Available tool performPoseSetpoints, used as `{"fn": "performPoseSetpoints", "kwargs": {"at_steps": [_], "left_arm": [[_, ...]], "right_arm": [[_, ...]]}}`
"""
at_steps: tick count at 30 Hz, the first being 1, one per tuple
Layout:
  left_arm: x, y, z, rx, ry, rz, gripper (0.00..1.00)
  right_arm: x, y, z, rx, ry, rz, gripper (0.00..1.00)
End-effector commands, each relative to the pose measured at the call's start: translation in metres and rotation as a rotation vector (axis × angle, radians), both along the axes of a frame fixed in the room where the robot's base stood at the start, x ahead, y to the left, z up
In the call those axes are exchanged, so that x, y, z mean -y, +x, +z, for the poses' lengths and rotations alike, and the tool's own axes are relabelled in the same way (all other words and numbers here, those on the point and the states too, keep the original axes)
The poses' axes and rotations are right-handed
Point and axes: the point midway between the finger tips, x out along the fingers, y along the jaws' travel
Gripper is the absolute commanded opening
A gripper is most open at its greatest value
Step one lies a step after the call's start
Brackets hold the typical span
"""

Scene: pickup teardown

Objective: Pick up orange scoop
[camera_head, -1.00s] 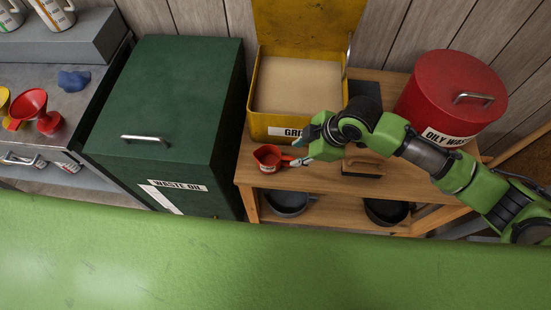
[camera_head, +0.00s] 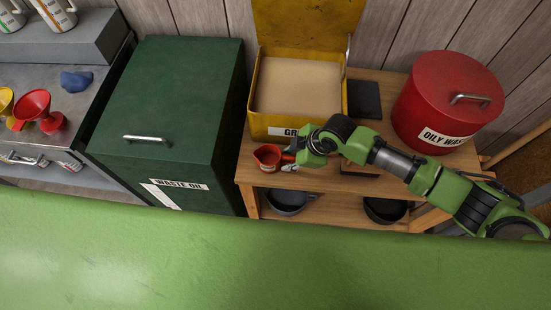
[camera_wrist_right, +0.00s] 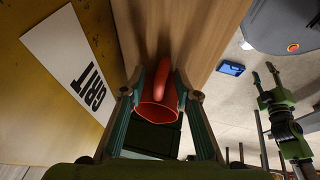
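The orange-red scoop (camera_head: 268,157) stands at the left front of the wooden bench, in front of the yellow grit box. My right gripper (camera_head: 288,161) is at its handle side, just right of its cup. In the right wrist view the scoop (camera_wrist_right: 158,108) lies between the two spread fingers of my right gripper (camera_wrist_right: 162,82), with gaps at its sides. The fingers look open; whether either touches the handle is hard to tell. My left gripper (camera_wrist_right: 266,76) shows small at the right of the right wrist view, fingers apart and empty. It is outside the head view.
The yellow grit box (camera_head: 258,127) is close behind the scoop. The green waste oil bin (camera_head: 180,100) stands left and the red oily waste bin (camera_head: 448,100) right. Dark pans (camera_head: 287,200) sit on the shelf below. A wood-handled brush (camera_head: 358,170) is partly behind my arm.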

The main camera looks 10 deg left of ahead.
Motion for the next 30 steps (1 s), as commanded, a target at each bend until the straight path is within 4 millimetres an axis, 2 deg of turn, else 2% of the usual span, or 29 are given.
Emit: {"fn": "performPoseSetpoints", "kwargs": {"at_steps": [1,3,20,23,27,30], "left_arm": [[0.000,0.000,0.000,0.000,0.000,0.000,0.40],[0.000,0.000,0.000,0.000,0.000,0.000,0.40],[0.000,0.000,-0.002,0.000,0.000,0.000,0.40],[0.000,0.000,-0.006,0.000,0.000,0.000,0.40],[0.000,0.000,-0.015,0.000,0.000,0.001,0.40],[0.000,-0.001,-0.015,0.000,0.000,0.001,0.40]], "right_arm": [[0.000,0.000,0.000,0.000,0.000,0.000,0.17],[0.000,0.000,0.000,0.000,0.000,0.000,0.00],[0.001,-0.001,0.003,-0.001,-0.003,0.001,0.00],[0.000,0.000,0.010,0.000,0.000,0.001,0.00],[0.001,0.000,0.033,0.003,0.002,0.002,0.00],[0.012,-0.014,0.051,0.002,0.000,0.002,0.00]]}}
